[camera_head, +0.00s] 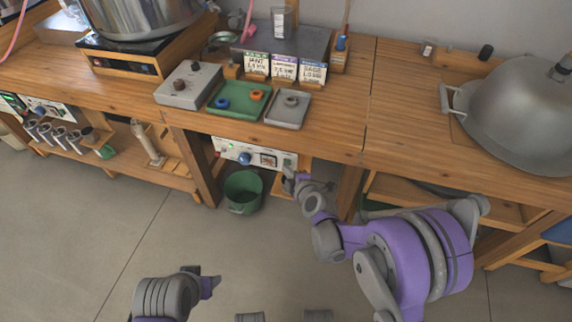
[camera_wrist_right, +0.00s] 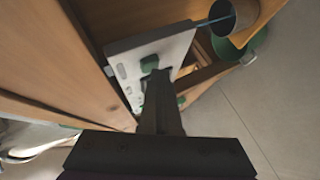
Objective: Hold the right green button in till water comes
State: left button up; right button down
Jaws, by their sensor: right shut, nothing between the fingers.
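A white control panel (camera_head: 255,155) with a blue knob (camera_head: 245,158) is set under the workbench. My right gripper (camera_head: 288,177) is at its right end, fingers shut and empty. In the right wrist view the panel (camera_wrist_right: 178,48) is close. A green button (camera_wrist_right: 149,63) stands out from it, just beyond my shut fingertips (camera_wrist_right: 158,78). The fingers overlap the button's lower edge; I cannot tell whether they touch it or how far in it is. My left gripper (camera_head: 211,283) is low at the front, away from the bench; its fingers are unclear.
A green bucket (camera_head: 242,192) stands on the floor below the panel. Bench legs flank the opening. On the bench are a green tray (camera_head: 226,109), a grey tray (camera_head: 288,122) and a large metal dome (camera_head: 520,110). The floor in front is clear.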

jog(key=shift+s, duration=0.1)
dwell(0.6)
jog(key=shift+s+a, duration=0.3)
jog(key=shift+s, duration=0.45)
jog(key=shift+s, duration=0.1)
jog(key=s, duration=0.1)
jog(key=s+a, duration=0.1)
jog(key=s, duration=0.1)
jog(key=s+b, duration=0.1)
jog(key=shift+s+a, duration=0.3)
